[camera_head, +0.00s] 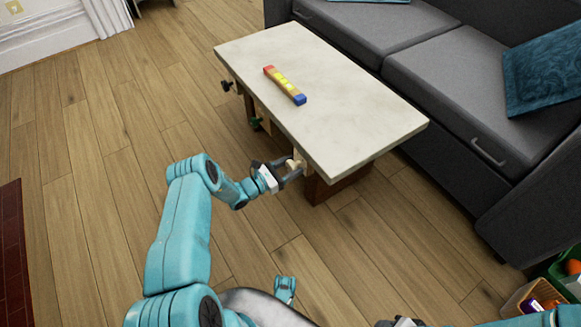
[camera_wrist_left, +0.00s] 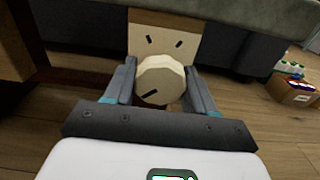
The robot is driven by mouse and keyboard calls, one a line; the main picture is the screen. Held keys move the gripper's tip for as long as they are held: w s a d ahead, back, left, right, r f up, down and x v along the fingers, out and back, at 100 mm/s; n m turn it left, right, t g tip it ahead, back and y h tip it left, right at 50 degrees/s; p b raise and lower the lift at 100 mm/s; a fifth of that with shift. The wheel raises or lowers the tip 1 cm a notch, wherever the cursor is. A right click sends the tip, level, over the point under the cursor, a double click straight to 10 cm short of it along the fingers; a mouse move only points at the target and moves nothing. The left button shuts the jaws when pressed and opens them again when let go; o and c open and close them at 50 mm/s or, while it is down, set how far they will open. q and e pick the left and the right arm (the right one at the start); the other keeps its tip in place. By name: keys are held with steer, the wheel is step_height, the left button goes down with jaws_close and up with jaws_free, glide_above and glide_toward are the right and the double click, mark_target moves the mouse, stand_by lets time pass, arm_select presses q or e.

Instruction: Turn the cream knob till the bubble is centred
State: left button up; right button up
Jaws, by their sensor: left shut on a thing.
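The cream knob (camera_wrist_left: 160,80) is round, with a dark line on its face pointing to the lower left. It sits on a cream block (camera_wrist_left: 165,40) with two dark marks, under the edge of the tabletop. My left gripper (camera_head: 290,170) is shut on the knob, one finger on each side; the wrist view shows it too (camera_wrist_left: 160,88). A spirit level (camera_head: 285,85) with a yellow middle, a red end and a blue end lies on the pale tabletop (camera_head: 350,110). Its bubble is too small to make out. My right gripper (camera_head: 402,322) is cut off at the bottom edge.
Two dark green knobs (camera_head: 226,86) (camera_head: 255,123) stick out from the table's left side. A grey sofa (camera_head: 440,90) stands behind the table. A basket of coloured items (camera_head: 535,298) sits at lower right. The wooden floor left of the table is clear.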

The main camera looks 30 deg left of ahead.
arm_select(q)
steer(key=m, duration=1.1)
steer(key=shift+m, duration=0.4)
steer(key=shift+d, duration=0.1)
steer(key=o, duration=1)
steer(key=shift+r, duration=0.1)
steer(key=p+v, duration=0.3)
steer(key=v, duration=1.3)
steer(key=shift+s, duration=0.15)
